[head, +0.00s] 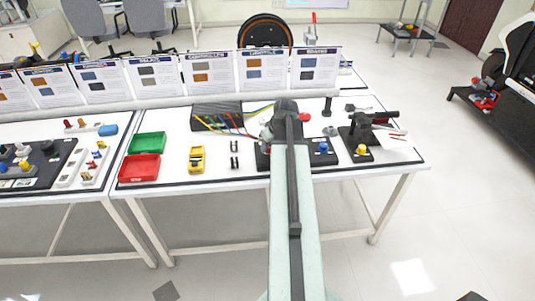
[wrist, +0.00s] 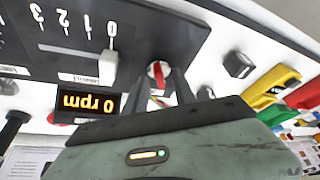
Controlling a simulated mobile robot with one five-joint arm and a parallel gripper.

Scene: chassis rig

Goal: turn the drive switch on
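A white slider (wrist: 108,66) stands at the 0 mark of a black numbered scale (wrist: 75,35). In the head view my own arm hides the knob and most of the rig.
A dark square button (wrist: 238,65) is right of the knob. A yellow multimeter (head: 196,160), a green tray (head: 147,143) and a red tray (head: 139,168) lie left of my arm. A black stand (head: 358,138) is at the right. Upright info cards (head: 212,72) line the back.

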